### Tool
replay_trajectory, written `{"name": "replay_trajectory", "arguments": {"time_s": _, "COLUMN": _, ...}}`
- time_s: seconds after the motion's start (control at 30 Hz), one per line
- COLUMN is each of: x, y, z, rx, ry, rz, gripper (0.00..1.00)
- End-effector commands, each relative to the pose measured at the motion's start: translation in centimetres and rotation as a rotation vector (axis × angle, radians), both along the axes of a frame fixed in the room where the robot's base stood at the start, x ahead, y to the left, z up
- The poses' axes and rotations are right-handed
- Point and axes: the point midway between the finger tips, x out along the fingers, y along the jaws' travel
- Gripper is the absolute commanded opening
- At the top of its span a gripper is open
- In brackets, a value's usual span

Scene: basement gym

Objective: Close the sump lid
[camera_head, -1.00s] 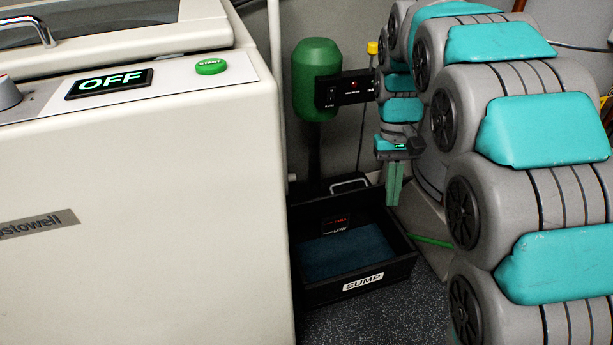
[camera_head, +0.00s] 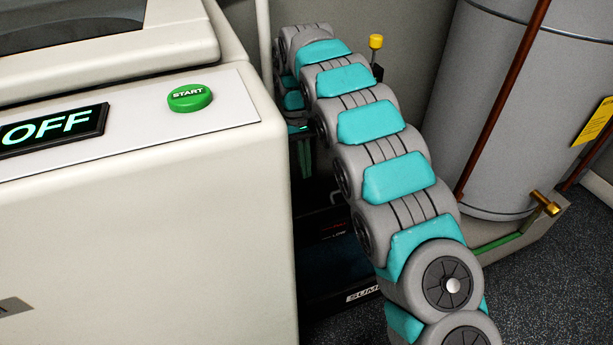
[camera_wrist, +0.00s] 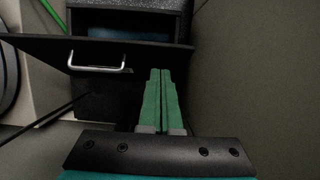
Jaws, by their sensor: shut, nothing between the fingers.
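The black sump box (camera_head: 335,299) stands on the floor beside the white machine, partly hidden by my arm in the head view. Its lid (camera_head: 314,222) is open and stands up at the back. In the wrist view the lid (camera_wrist: 150,52) shows as a dark panel with a silver handle (camera_wrist: 97,66), and the blue inside of the box (camera_wrist: 125,34) shows beyond it. My gripper (camera_wrist: 160,72) has its green fingers together, empty, close to the lid on the handle side; contact cannot be told. In the head view my gripper (camera_head: 304,172) is partly hidden.
The white machine (camera_head: 180,210) with a green start button (camera_head: 189,98) stands close on the left. A grey tank (camera_head: 520,100) with a brown pipe (camera_head: 505,95) stands at the right. A yellow-topped rod (camera_head: 376,42) rises by the back wall. Speckled floor is clear at lower right.

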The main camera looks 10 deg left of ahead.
Motion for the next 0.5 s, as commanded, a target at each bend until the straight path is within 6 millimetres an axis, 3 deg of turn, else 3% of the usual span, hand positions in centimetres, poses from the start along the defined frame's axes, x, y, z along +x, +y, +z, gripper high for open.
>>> {"name": "replay_trajectory", "arguments": {"time_s": 0.5, "x": -1.9, "y": -1.3, "z": -6.3, "rx": -0.003, "ry": 0.005, "rz": -0.001, "gripper": 0.0}}
